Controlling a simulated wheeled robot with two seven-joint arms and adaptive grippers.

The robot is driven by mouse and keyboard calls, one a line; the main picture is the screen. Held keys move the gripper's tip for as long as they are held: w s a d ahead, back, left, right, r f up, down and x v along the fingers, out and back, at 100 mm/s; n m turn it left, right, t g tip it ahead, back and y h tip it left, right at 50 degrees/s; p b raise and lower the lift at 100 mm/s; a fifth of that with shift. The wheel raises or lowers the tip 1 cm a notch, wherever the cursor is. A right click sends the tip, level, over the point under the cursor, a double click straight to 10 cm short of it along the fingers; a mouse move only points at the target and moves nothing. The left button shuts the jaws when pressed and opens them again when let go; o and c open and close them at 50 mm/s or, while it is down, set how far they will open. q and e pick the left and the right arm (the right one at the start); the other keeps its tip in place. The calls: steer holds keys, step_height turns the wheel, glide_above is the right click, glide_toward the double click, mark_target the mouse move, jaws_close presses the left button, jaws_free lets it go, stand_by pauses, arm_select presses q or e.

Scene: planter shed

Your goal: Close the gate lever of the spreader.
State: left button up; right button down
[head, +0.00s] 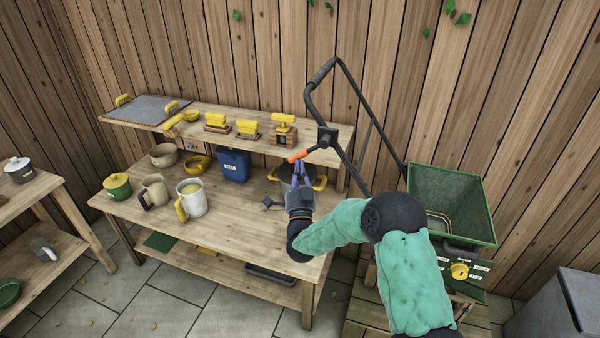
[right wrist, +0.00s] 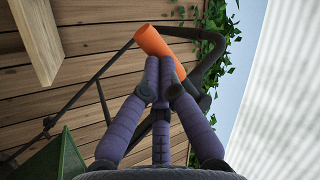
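The spreader stands at the right, with a green hopper (head: 452,205) and a black push handle (head: 347,125). Its gate lever (head: 298,156) has an orange grip on a dark rod and sticks out left from a black block on the handle. The orange grip also shows in the right wrist view (right wrist: 153,40). My right gripper (head: 301,168) is at the orange grip, just below it. Its purple fingers (right wrist: 164,66) come together at the tips, in front of the grip's lower end. I cannot tell whether they touch it. My left gripper is out of view.
A wooden potting bench (head: 235,218) holds mugs, pots and a blue container (head: 234,165). Its upper shelf (head: 330,133) holds yellow-handled tools close to the lever. A yellow knob (head: 460,271) is on the hopper front. A grey box (head: 560,305) stands at the lower right.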

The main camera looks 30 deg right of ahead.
mark_target(291, 160)
steer(key=m+h+b, duration=0.1)
steer(key=m+b, duration=0.1)
steer(key=b, duration=0.1)
steer(key=w+a+r+m+h+b, duration=0.1)
steer(key=b, duration=0.1)
steer(key=w+r+m+g+h+b, duration=0.1)
steer(key=m+b, duration=0.1)
steer(key=b, duration=0.1)
steer(key=shift+a+r+m+h+b, duration=0.2)
steer(key=shift+a+m+h+b, duration=0.1)
steer(key=shift+a, duration=0.05)
steer(key=r+b, duration=0.3)
steer(key=shift+w+a, duration=0.35)
steer(key=shift+w, duration=0.05)
